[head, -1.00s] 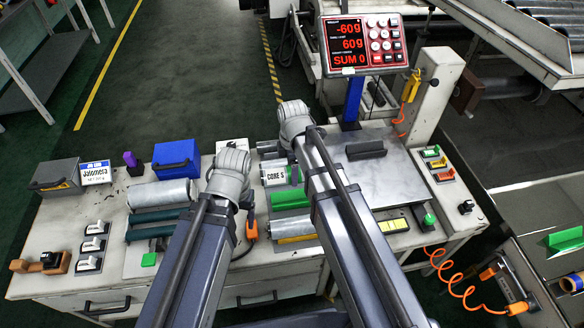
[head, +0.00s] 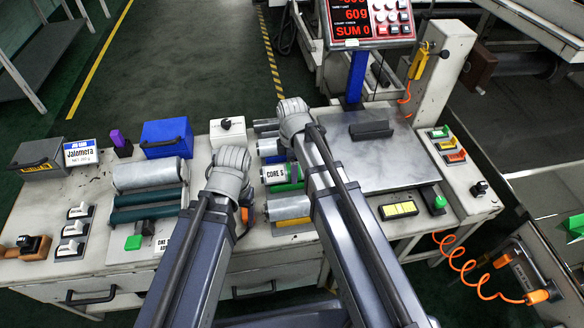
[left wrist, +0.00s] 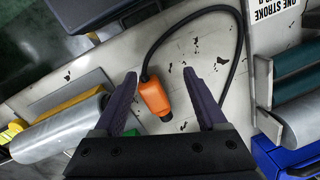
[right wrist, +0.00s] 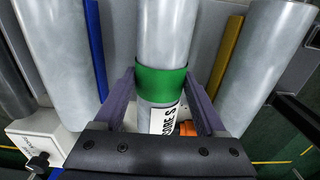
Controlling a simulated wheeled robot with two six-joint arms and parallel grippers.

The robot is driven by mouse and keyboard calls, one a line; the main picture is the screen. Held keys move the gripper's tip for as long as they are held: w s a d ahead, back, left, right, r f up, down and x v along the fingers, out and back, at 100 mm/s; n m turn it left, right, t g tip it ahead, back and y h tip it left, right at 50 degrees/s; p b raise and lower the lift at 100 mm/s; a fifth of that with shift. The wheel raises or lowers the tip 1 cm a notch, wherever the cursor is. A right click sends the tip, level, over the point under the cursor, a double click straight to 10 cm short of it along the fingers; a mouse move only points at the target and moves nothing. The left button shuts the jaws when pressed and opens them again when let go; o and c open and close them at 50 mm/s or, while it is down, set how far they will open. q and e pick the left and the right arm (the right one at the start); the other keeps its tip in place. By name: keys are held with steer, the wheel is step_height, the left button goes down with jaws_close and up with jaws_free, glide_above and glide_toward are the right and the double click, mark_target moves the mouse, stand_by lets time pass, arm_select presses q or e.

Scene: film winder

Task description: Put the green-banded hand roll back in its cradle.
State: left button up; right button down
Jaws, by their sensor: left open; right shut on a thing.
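The green-banded hand roll (head: 275,173) is a grey cylinder with a white "CORE S" label, in the middle of the bench. My right gripper (right wrist: 160,98) is shut on it at the green band (right wrist: 162,82). The roll lies above the green strip of its cradle (head: 287,187), between two neighbouring rolls. I cannot tell whether it touches the cradle, which the roll hides in the right wrist view. My left gripper (left wrist: 160,92) is open and empty above the bench, over an orange hand tool (left wrist: 155,96) with a black cable.
Neighbouring grey rolls with a blue strip (right wrist: 95,45) and a yellow strip (right wrist: 226,55) flank the held roll closely. A steel scale plate (head: 375,160) is to the right. The film winder's rollers (head: 150,174) and a blue box (head: 168,138) are to the left.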

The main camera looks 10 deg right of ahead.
jaws_free()
arm_select(q)
steer(key=shift+r, duration=0.1)
arm_select(e)
steer(key=shift+r, duration=0.15)
step_height(320, 180, up, 8)
steer(key=p, duration=0.8)
steer(key=shift+f, duration=0.2)
arm_select(q)
step_height(320, 180, up, 8)
steer(key=shift+f, duration=0.2)
steer(key=shift+f, duration=0.1)
arm_select(e)
steer(key=shift+f, duration=0.1)
arm_select(q)
step_height(320, 180, down, 8)
steer(key=b, duration=0.8)
arm_select(e)
step_height(320, 180, down, 8)
steer(key=shift+f, duration=0.1)
arm_select(q)
steer(key=shift+r+p, duration=0.45)
steer(key=shift+r, duration=0.1)
arm_select(e)
steer(key=shift+r, duration=0.65)
arm_select(q)
steer(key=shift+f, duration=0.1)
arm_select(e)
steer(key=shift+f, duration=0.15)
